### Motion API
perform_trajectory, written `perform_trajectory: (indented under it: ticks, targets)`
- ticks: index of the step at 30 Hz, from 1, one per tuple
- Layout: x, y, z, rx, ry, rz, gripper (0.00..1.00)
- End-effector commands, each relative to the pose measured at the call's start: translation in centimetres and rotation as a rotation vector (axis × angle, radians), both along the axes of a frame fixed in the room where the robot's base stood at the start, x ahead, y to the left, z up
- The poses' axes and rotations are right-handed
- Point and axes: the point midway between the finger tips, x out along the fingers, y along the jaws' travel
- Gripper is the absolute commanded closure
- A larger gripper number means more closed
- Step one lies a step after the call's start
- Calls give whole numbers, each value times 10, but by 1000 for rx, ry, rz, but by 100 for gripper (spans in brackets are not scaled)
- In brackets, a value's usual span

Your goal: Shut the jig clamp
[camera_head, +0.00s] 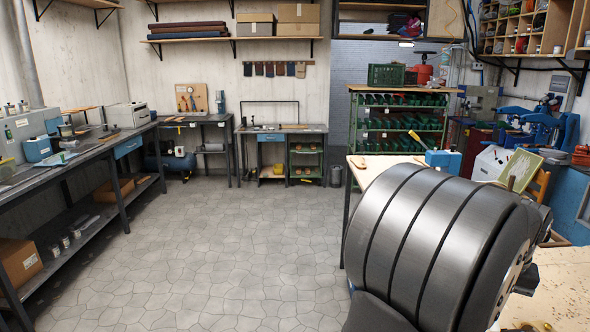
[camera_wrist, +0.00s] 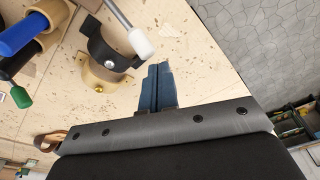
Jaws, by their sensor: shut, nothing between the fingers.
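In the wrist view, my gripper (camera_wrist: 160,66) has its two blue fingers together, empty, above the pale wooden bench top. Up and to the left of the fingers is a dark curved holder (camera_wrist: 102,45) with a bolt and a brass-coloured foot (camera_wrist: 97,77). A metal rod with a white rounded tip (camera_wrist: 140,43) slants over its right side; the tip is close to my fingertips in the picture. This may be the jig clamp and its lever, but I cannot tell for sure. The head view does not show my gripper; my arm fills the right foreground.
Tools with blue (camera_wrist: 22,34) and green (camera_wrist: 20,97) handles lie left of the holder. In the head view, a blue box (camera_head: 443,160) stands on the wooden bench (camera_head: 555,290). The tiled floor (camera_head: 210,245) is clear.

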Motion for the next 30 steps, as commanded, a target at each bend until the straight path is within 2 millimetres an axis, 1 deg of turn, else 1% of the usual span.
perform_trajectory:
  ticks: [11,30]
  targets:
    - [0,0,-1,1,1,0,100]
    - [-1,0,-40,3,3,-1,100]
